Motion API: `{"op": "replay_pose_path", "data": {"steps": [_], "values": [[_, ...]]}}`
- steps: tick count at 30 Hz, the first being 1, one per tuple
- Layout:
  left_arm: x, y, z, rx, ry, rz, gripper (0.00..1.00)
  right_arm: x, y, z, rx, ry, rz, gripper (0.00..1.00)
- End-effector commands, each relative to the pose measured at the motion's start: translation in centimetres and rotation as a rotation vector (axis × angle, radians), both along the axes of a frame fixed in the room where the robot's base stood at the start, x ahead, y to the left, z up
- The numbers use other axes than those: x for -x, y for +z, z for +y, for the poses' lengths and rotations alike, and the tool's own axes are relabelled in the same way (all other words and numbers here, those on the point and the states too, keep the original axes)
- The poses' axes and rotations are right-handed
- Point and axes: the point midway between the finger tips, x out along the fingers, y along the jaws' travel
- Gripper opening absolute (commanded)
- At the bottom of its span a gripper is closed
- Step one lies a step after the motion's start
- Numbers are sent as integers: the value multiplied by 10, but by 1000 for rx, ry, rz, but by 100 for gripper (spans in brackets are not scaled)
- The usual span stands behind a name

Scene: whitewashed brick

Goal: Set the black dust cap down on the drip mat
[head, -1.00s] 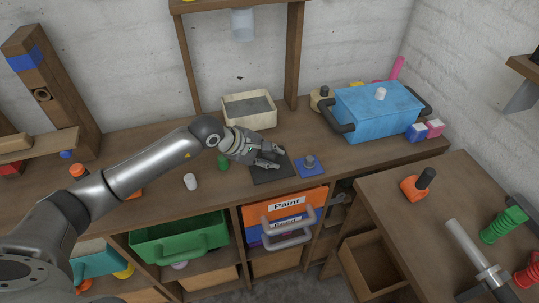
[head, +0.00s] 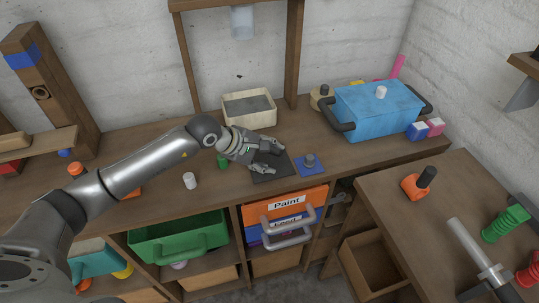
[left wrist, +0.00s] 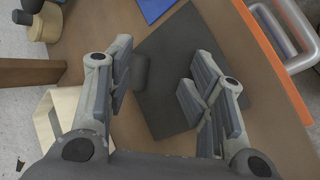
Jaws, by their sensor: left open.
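The black dust cap (left wrist: 140,71) is a small dark cylinder in the left wrist view. It stands on the black drip mat (left wrist: 182,48), close to the mat's edge. In the head view the mat (head: 264,178) lies on the wooden bench, and the cap is hard to make out among the fingers. My left gripper (head: 268,157) is open just above the mat. In the left wrist view its fingers (left wrist: 160,90) are spread, with the cap between them, nearer the left finger and apart from the right one. My right gripper is not in view.
A blue mat with a grey knob (head: 309,160) lies right of the drip mat. A cream tray (head: 248,120) stands behind, and a blue toolbox (head: 376,110) stands farther right. A white cylinder (head: 190,181) and a green item (head: 222,162) stand left of the gripper.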

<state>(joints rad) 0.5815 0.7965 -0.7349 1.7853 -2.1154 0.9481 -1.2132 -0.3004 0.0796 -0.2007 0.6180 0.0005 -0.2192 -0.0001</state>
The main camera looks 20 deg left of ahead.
Motion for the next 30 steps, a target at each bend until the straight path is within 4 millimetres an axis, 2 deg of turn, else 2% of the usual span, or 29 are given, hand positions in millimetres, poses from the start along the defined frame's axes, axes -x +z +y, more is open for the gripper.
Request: {"op": "replay_pose_path", "data": {"steps": [9, 15, 30], "values": [[23, 35, 22, -2, 0, -4, 49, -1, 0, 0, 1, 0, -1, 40], [34, 49, 31, -1, 0, -2, 49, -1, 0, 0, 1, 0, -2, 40], [37, 54, 33, 1, -1, -2, 49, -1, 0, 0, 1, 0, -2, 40]]}}
